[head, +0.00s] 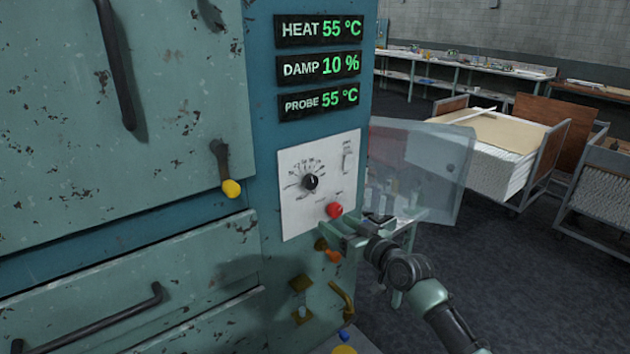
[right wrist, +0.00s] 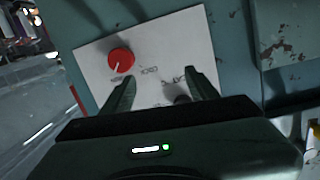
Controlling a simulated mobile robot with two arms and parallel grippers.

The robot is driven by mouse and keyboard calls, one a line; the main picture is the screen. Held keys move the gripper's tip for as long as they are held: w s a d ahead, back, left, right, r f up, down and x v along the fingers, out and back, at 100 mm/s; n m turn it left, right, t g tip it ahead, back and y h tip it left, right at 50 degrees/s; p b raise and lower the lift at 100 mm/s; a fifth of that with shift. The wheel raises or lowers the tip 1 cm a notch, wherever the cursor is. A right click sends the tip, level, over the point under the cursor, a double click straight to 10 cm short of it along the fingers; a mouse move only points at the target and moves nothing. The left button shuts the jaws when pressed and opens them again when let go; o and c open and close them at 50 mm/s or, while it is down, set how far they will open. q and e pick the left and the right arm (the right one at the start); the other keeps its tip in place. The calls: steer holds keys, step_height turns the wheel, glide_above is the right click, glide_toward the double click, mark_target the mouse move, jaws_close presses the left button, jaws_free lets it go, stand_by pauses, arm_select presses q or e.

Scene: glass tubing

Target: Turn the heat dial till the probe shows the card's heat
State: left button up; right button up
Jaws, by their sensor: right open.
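The heat dial (head: 311,182) is a black knob on a white panel (head: 295,215), inside a ring of printed numbers. The HEAT display (head: 320,29) reads 55 °C and the PROBE display (head: 319,101) also reads 55 °C. My right gripper (head: 345,228) is open at the panel's lower right, just below a red knob (head: 334,210). In the right wrist view, my open fingers (right wrist: 163,85) are over the panel, with the red knob (right wrist: 120,62) outside them. A dark round thing between them is mostly hidden. I see no card showing a heat. My left gripper is out of view.
The DAMP display (head: 319,67) reads 10 %. A black-and-yellow handle (head: 226,170) sticks out left of the panel. A clear sheet (head: 420,165) stands right of it. Brass fittings (head: 301,300) sit below. Loaded carts (head: 510,150) stand on the floor at right.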

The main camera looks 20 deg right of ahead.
steer(key=n+t+y, duration=0.1)
glide_toward(313, 184)
steer(key=w, duration=0.2)
steer(key=x, duration=0.2)
steer(key=p+x, duration=0.1)
steer(key=x, duration=0.4)
steer(key=shift+a+p, duration=0.35)
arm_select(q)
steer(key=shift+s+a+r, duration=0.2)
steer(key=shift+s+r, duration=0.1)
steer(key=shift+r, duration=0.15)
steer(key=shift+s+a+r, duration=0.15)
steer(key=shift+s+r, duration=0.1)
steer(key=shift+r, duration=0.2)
arm_select(e)
steer(key=shift+c, duration=0.3)
jaws_close()
